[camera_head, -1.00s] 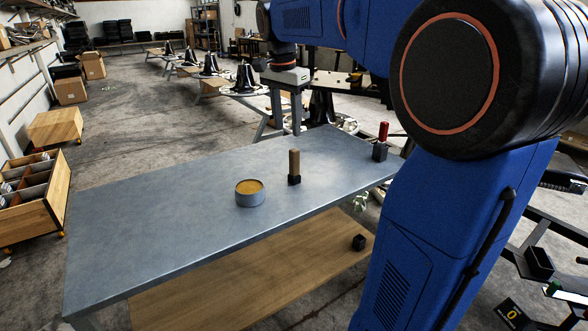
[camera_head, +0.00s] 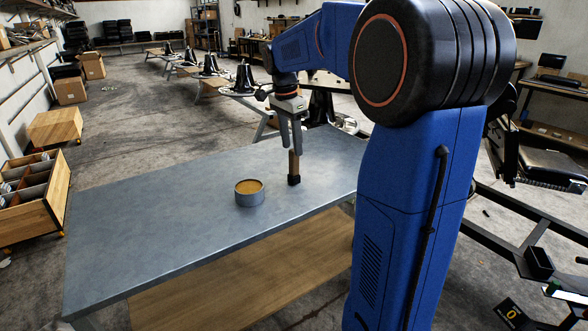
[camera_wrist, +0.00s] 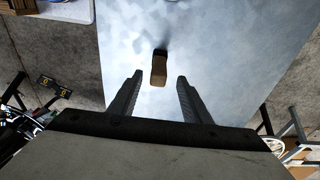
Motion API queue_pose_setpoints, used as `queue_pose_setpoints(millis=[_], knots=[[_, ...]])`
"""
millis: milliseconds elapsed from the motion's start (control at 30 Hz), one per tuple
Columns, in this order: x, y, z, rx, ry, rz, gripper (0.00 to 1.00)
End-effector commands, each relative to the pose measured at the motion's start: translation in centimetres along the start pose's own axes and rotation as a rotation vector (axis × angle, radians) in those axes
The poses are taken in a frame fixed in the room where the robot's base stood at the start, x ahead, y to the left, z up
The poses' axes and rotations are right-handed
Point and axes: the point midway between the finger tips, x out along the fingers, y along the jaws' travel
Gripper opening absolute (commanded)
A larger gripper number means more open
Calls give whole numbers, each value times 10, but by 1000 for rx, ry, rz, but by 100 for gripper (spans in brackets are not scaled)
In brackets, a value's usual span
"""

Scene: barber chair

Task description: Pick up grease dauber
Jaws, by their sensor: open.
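The grease dauber (camera_head: 294,168) stands upright on the grey-blue table (camera_head: 150,205), with a tan wooden handle and a black lower end. In the wrist view the dauber (camera_wrist: 159,68) shows between and ahead of the two fingertips. My gripper (camera_head: 291,146) points down over the dauber, its fingers around or just in front of the upper handle. The fingers are apart in the wrist view (camera_wrist: 160,76), with gaps on both sides of the dauber. The handle's top is partly hidden by the fingers in the head view.
A round tin (camera_head: 249,192) with yellow-brown content stands left of the dauber. The table's left part is clear. A lower wooden shelf (camera_head: 240,280) lies under the tabletop. My arm hides the table's right end.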

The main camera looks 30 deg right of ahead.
Motion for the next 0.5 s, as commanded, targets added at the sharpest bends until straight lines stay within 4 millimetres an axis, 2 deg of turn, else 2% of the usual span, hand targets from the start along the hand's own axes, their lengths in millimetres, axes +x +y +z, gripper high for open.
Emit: queue_pose_setpoints(millis=[100,367,500], knots=[[14,0,0,0,0,1,44],[30,1,-1,0,0,2,44],[50,3,-3,0,-1,3,44]])
